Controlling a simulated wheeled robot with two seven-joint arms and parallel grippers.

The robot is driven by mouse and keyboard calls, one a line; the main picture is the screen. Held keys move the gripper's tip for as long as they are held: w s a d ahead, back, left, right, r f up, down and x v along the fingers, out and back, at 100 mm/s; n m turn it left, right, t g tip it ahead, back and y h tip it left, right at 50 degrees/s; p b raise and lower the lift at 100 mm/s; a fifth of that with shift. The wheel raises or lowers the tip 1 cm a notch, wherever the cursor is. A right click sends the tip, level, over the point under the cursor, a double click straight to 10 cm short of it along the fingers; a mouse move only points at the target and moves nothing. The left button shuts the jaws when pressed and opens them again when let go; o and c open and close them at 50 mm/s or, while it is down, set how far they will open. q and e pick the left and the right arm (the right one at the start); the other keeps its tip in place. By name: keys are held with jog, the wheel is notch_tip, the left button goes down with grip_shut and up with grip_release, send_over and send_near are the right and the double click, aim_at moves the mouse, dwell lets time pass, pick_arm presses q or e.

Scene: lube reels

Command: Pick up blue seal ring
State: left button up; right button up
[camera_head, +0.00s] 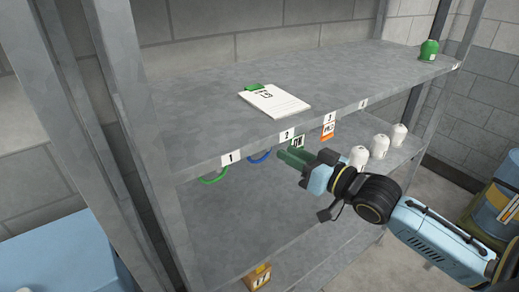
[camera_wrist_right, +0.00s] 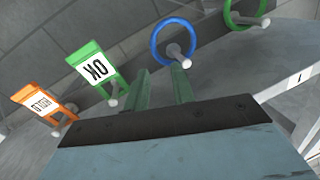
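The blue seal ring (camera_head: 261,158) hangs under the upper shelf board, by label 2. In the right wrist view the blue ring (camera_wrist_right: 154,44) hangs on a pale peg, ahead of the fingertips. My right gripper (camera_head: 285,154) is just right of the ring in the head view. Its two green fingers stand apart with nothing between them in the right wrist view (camera_wrist_right: 159,74). The fingers appear apart from the ring. My left gripper is not in view.
A green ring (camera_head: 212,180) hangs left of the blue one. A green OK tag (camera_wrist_right: 97,69) and an orange tag (camera_wrist_right: 45,108) hang on neighbouring pegs. White bottles (camera_head: 358,156) stand on the lower shelf. A clipboard (camera_head: 274,101) lies on the upper board (camera_head: 205,110).

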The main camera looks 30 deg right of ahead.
jog(key=x, duration=0.5)
jog(key=shift+w+f, duration=0.2)
jog(key=shift+w, duration=0.1)
grip_shut()
